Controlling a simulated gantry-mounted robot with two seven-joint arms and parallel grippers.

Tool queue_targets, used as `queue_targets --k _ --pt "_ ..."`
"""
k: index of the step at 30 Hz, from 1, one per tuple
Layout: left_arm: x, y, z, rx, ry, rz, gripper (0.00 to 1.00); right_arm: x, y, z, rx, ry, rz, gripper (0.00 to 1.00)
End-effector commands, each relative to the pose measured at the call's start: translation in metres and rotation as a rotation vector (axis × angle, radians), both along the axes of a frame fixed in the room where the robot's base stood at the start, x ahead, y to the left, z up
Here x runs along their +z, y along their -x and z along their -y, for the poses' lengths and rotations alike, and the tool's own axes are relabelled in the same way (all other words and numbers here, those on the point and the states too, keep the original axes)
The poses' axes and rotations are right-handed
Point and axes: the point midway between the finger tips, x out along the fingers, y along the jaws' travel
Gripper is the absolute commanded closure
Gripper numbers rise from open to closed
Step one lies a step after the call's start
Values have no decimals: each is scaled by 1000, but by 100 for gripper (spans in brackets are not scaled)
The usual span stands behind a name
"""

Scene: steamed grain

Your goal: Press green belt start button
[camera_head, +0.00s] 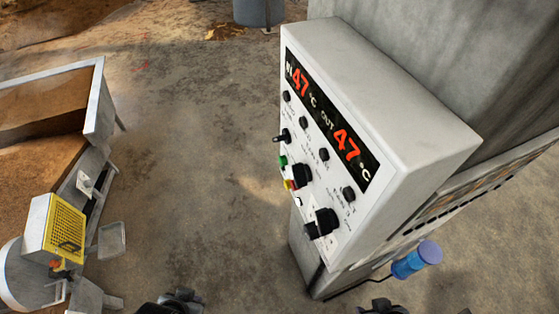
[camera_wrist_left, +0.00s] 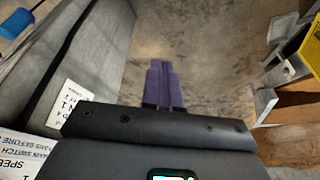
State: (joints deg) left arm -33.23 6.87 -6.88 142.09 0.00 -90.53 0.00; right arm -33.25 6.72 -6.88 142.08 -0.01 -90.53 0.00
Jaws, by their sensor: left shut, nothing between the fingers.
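The green button (camera_head: 283,160) is on the left side of the white control box's (camera_head: 390,90) front panel, above a red and yellow control (camera_head: 290,184). My left gripper (camera_head: 182,301) shows only partly as a dark shape at the bottom edge in the head view, well below and left of the button and apart from the box. In the left wrist view its purple fingers (camera_wrist_left: 163,72) are shut together with nothing between them. Another dark part (camera_head: 382,309) at the bottom edge may be my right gripper; its fingers are hidden. The green button is not visible in the wrist view.
Black knobs (camera_head: 322,222) stick out from the panel under a red display reading 47. A blue cylinder (camera_head: 416,260) on a cable lies right of the box base. A machine with a yellow grille (camera_head: 66,228) stands at left. Concrete floor (camera_head: 200,150) between is clear.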

Motion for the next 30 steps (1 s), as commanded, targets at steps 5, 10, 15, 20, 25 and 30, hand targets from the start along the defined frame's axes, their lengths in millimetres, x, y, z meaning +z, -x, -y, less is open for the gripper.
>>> queue_targets --k 5,10,15,20,25,30 --pt "0 0 0 2 1 0 100 0 0 1 4 7 0 57" --pt "3 -10 1 21 16 54 100 0 0 2 5 8 0 57" --pt "2 -34 15 59 78 184 100 0 0 2 5 7 0 57" --pt "8 -80 59 -22 149 403 100 -5 0 1 4 5 0 57" --pt "33 -135 105 -191 178 668 100 -14 0 1 1 2 0 57" --pt "55 -172 124 -356 141 857 100 -22 0 0 -1 0 0 57"
